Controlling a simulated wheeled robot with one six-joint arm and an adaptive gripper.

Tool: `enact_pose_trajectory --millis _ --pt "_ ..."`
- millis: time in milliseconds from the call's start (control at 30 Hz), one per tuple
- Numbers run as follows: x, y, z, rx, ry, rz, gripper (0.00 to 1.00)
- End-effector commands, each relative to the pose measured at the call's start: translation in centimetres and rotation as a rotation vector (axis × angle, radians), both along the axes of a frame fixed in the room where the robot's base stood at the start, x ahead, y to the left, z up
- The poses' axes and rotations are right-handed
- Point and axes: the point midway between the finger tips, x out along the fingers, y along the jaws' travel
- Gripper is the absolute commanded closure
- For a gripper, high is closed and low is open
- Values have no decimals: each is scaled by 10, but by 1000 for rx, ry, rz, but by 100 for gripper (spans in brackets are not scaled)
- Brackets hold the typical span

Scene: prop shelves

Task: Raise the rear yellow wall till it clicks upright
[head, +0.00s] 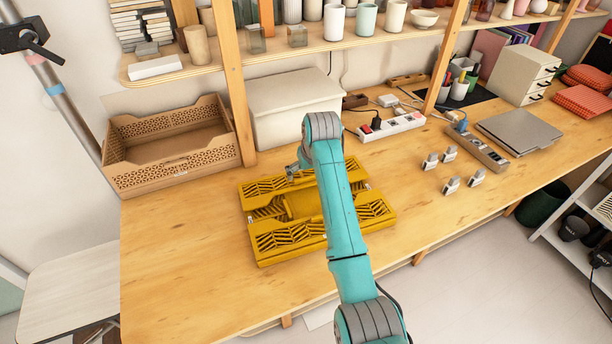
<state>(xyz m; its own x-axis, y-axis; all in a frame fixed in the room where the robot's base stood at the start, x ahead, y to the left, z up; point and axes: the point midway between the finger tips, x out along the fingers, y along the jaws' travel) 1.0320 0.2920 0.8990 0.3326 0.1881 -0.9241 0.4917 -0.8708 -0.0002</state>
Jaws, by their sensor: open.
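The yellow folding crate lies opened out low on the wooden table, its slatted walls spread around a plain floor (303,204). The rear yellow wall (265,189) lies along the far side and looks flat or nearly flat, not upright. The front yellow wall (285,238) lies along the near side, also low. My gripper (291,174) is at the far edge of the rear wall, small in view and open, with nothing seen between its fingers. I cannot tell whether it touches the wall. My arm hides part of the crate's middle and right.
A brown crate (122,170) stands at the back left and a white box (262,108) stands behind the yellow crate. A shelf post (234,95) rises between them. Power strips, clips and a laptop (520,131) lie to the right. The table's front left is clear.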

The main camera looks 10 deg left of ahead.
Motion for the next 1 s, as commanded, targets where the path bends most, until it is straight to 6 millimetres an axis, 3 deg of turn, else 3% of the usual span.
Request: enact_pose_trajectory --millis 100,300,667,1000 --pt "6 3 -17 -1 2 0 2" --pt "12 7 -33 0 0 0 2" --pt "13 8 -37 0 -1 0 2" --pt "13 8 -37 0 0 0 87"
